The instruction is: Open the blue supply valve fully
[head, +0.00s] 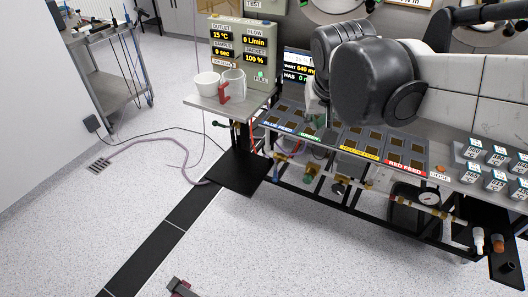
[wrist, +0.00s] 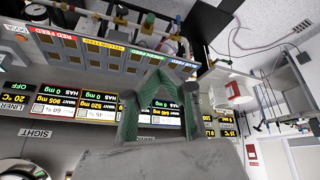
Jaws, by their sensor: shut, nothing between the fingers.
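The bench's blue feed label (head: 278,124) is at the left of the feed row in the head view, and it also shows in the wrist view (wrist: 183,64). Brass pipework with valves (head: 310,170) runs under the bench front. I cannot pick out a blue valve handle for certain. My gripper (wrist: 163,76) has green fingers, shut and empty, above the feed panel in the wrist view. In the head view my arm largely hides it. It appears apart from the valves.
A side shelf (head: 226,104) holds white cups (head: 207,82) left of the bench. Reagent boxes (head: 495,165) stand at the right. A pressure gauge (head: 429,197) hangs below. A hose (head: 150,142) lies on the left floor.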

